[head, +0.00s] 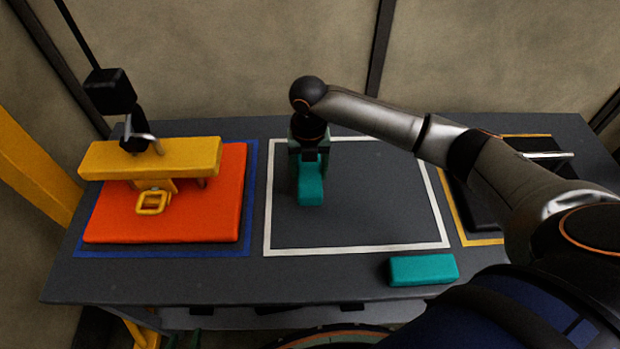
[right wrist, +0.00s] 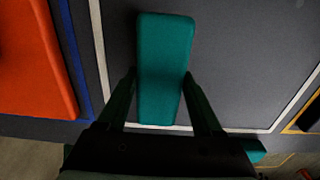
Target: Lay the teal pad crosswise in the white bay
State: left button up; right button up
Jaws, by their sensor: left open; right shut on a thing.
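The white bay (head: 350,248) is a white-outlined rectangle on the dark table, wider from left to right than front to back. My right gripper (head: 309,160) reaches in over its left part and is shut on a teal pad (head: 311,188). This pad (right wrist: 165,50) sits between the two fingers (right wrist: 163,88) in the right wrist view. Its long side runs front to back, along the bay's short side. I cannot tell whether it touches the table. A second teal pad (head: 423,269) lies outside the bay, near the table's front edge. My left gripper is not in view.
An orange slab (head: 215,215) lies in a blue-outlined bay on the left, with a yellow beam (head: 150,158) over it and a black block (head: 108,90) hanging above. A yellow-outlined bay (head: 456,222) is on the right, partly behind my right arm. The white bay's middle and right are clear.

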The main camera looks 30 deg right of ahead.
aim_at(310, 179)
jog(key=shift+w+d+f, duration=0.1)
jog(key=shift+w+f, duration=0.05)
jog(key=shift+f, duration=0.1)
jog(key=shift+d+f, duration=0.1)
jog(key=shift+f, duration=1.5)
jog(key=shift+f, duration=0.15)
jog(key=o, duration=1.4)
jog(key=shift+c, duration=0.2)
notch_tip(310, 179, up, 12)
jog(key=shift+r+p, duration=0.15)
jog(key=shift+p, duration=0.35)
